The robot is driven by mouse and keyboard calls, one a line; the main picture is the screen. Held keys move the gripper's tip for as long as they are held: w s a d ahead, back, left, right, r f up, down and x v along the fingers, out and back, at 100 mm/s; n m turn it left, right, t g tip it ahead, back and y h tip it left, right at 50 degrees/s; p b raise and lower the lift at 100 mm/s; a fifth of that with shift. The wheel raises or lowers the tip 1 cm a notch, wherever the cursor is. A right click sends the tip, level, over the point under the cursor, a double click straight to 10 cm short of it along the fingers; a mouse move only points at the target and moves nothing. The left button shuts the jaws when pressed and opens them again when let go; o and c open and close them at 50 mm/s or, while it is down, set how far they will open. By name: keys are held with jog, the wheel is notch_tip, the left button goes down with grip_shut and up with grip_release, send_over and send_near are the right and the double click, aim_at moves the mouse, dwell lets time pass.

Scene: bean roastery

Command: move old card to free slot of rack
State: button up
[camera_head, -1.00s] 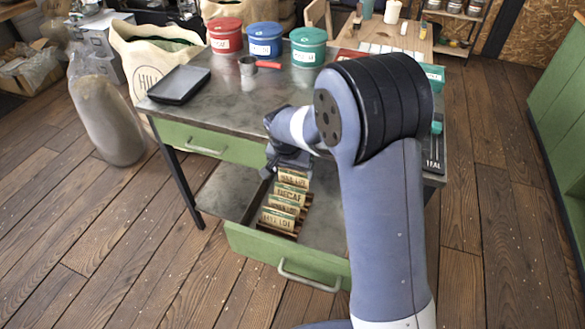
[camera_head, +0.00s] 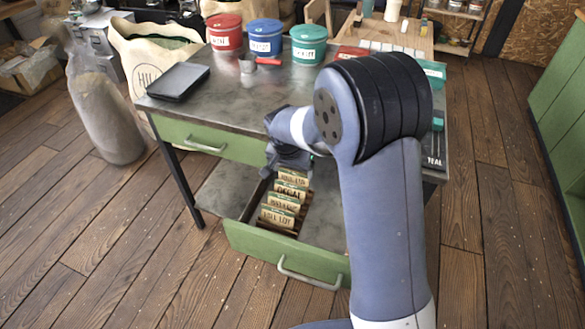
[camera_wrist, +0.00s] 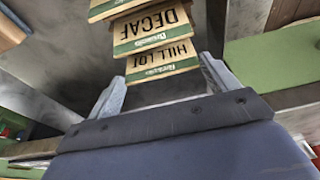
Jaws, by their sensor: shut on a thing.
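My gripper (camera_head: 290,165) is low at the back end of the open green drawer (camera_head: 283,260). Its fingers (camera_wrist: 160,88) are shut on the rearmost card, marked HILL LOT (camera_wrist: 162,62), which also shows in the head view (camera_head: 293,178). The card is cream with a green band and stands close behind the DECAF card (camera_wrist: 152,30). More cards stand in a row toward the drawer front, the foremost also reading HILL LOT (camera_head: 277,216). The dark brown rack (camera_head: 304,214) under them is mostly covered, and its slots cannot be made out. Which card is the old one cannot be told.
The metal table top (camera_head: 232,105) overhangs the drawer. A closed upper drawer (camera_head: 205,141) is at the left. On top are a black tray (camera_head: 180,81), a red-handled scoop (camera_head: 250,65) and red, blue and teal tins (camera_head: 265,38). The drawer's right side has bare room.

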jog(key=shift+f+b, duration=0.55)
jog(key=shift+f, duration=0.1)
jog(key=o, duration=1.1)
jog(key=shift+r, duration=0.15)
jog(key=v, duration=1)
jog(key=shift+r, duration=0.25)
